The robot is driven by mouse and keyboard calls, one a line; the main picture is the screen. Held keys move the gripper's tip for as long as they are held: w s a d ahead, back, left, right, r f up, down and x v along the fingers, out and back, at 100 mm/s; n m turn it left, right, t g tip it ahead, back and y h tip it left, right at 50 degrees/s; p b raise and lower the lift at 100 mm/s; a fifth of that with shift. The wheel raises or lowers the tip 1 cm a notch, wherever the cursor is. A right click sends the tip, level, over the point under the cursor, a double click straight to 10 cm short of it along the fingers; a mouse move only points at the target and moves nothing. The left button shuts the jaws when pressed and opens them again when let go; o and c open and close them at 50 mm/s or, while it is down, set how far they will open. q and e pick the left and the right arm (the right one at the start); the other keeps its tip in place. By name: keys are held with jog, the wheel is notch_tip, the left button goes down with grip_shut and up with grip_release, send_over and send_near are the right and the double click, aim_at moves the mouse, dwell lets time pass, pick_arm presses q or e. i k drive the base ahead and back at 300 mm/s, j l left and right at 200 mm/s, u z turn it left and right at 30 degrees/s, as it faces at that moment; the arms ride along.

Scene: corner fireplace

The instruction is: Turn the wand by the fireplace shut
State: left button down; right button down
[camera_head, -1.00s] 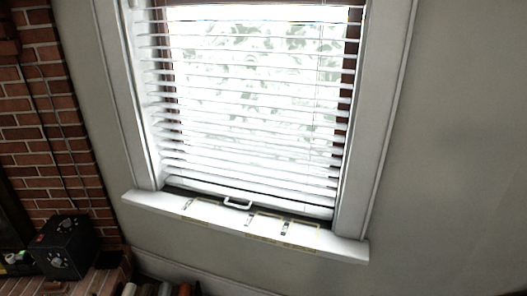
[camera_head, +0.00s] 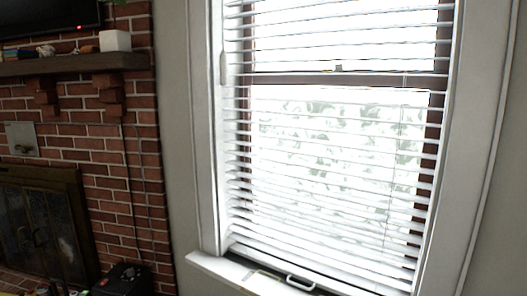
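White horizontal blinds (camera_head: 330,165) hang in the window to the right of the brick fireplace. Their slats are tilted open, and bright greenery shows between them. A slim pale piece (camera_head: 222,68) hangs at the upper left edge of the blinds, on the side nearer the fireplace; it looks like the wand, but it is too small to be sure. Neither of my grippers is in view.
The brick fireplace (camera_head: 95,140) with its wooden mantel (camera_head: 75,64) stands at the left; a white box (camera_head: 115,41) sits on the mantel. A dark box (camera_head: 122,280) is on the floor below. The white window sill (camera_head: 215,268) juts out under the blinds.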

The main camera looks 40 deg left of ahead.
aim_at(223, 57)
jog(key=u, duration=1.55)
jog(key=i+j+z, duration=0.15)
jog(key=i+j, duration=0.8)
jog(key=j, duration=0.1)
